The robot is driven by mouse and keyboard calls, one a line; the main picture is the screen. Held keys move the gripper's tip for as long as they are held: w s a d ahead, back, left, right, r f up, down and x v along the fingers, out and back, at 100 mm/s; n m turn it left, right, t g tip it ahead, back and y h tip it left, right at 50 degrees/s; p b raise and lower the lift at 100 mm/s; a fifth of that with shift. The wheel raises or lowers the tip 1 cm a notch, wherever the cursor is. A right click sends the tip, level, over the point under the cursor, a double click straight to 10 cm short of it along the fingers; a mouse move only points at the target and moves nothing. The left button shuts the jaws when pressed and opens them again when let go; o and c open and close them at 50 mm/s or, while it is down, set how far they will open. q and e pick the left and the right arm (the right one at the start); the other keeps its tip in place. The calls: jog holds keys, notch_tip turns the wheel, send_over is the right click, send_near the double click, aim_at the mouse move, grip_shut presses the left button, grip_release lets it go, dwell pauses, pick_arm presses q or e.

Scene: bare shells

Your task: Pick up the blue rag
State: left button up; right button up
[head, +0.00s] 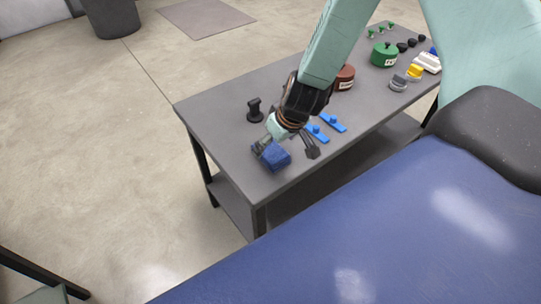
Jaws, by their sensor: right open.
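A folded blue rag (274,158) lies on the grey table (215,112) near its front corner. My right gripper (287,147) reaches down from the upper right, close above the rag. Its fingers are spread, one by the rag's left upper side and the other to its right. Nothing shows held between them. Whether a finger touches the rag I cannot tell. My left gripper is not in view.
Blue flat pieces (332,122) lie just right of the gripper. A black spool-like object (255,110) stands to the left. A green round container (384,54) and a brown one (345,77) stand farther back. A blue padded surface (380,225) fills the foreground.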

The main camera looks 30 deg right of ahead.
aim_at(272, 151)
jog(key=shift+w+a+f, duration=0.1)
jog(key=shift+a, duration=0.05)
jog(key=shift+f, duration=0.15)
jog(key=f+b, duration=0.1)
jog(key=w+f+b, duration=0.1)
jog(key=d+f+b, duration=0.1)
jog(key=shift+w+f, duration=0.35)
jog(key=shift+f, duration=0.05)
jog(key=shift+w+a+f+b, duration=0.15)
jog(key=shift+a+f+b, duration=0.1)
jog(key=shift+b, duration=0.3)
jog(key=shift+d+r, duration=0.1)
jog(key=shift+d, duration=0.1)
jog(key=shift+f, duration=0.3)
jog(key=c, duration=1.2)
